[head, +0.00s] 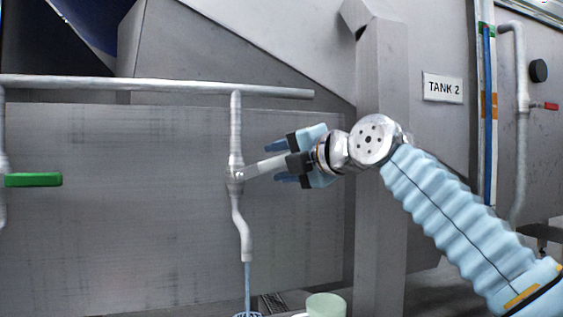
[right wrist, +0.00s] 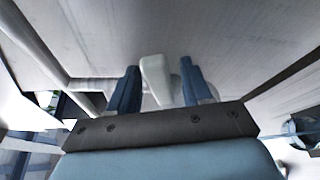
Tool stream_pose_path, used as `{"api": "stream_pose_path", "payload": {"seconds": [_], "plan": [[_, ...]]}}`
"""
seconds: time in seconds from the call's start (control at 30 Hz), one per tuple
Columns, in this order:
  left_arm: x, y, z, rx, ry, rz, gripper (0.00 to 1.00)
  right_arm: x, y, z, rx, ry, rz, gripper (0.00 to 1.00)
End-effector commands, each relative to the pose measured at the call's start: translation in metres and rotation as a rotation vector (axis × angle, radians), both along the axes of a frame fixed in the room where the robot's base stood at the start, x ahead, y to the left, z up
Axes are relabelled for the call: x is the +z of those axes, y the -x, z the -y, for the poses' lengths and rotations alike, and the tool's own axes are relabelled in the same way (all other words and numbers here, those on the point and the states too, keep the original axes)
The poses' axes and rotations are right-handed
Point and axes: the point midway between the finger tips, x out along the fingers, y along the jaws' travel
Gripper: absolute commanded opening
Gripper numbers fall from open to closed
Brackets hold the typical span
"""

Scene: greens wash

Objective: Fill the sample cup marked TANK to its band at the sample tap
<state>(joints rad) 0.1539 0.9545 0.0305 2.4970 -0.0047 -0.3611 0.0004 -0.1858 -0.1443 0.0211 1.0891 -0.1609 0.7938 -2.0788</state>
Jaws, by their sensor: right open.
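The sample tap (head: 235,170) hangs from a horizontal pipe, its pale lever (head: 265,167) sticking out to the right. A thin blue stream (head: 247,287) runs from its spout. My right gripper (head: 287,163) is open at the lever's outer end. In the right wrist view the lever (right wrist: 158,78) lies between the two blue fingers, and I cannot tell whether they touch it. A pale green cup-like object (head: 326,305) is cut off by the bottom edge, right of the stream. My left gripper is not in view.
A green-handled valve (head: 33,180) is at the left. A TANK 2 sign (head: 443,88) is on the tank wall. At the right are a blue-filled sight tube (head: 487,120) and a red-handled valve (head: 550,106). A grey post (head: 382,235) stands behind my right arm.

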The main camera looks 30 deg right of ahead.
Motion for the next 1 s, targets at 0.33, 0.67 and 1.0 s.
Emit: {"api": "stream_pose_path", "payload": {"seconds": [0.33,0.67,1.0], "plan": [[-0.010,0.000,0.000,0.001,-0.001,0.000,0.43,0.008,0.067,0.010,0.000,-0.001,0.005,0.49],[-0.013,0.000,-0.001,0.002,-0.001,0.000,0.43,0.015,0.127,0.018,0.001,-0.001,0.003,0.49],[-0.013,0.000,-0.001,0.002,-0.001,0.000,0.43,0.016,0.134,0.019,0.001,0.000,0.000,0.49]]}}
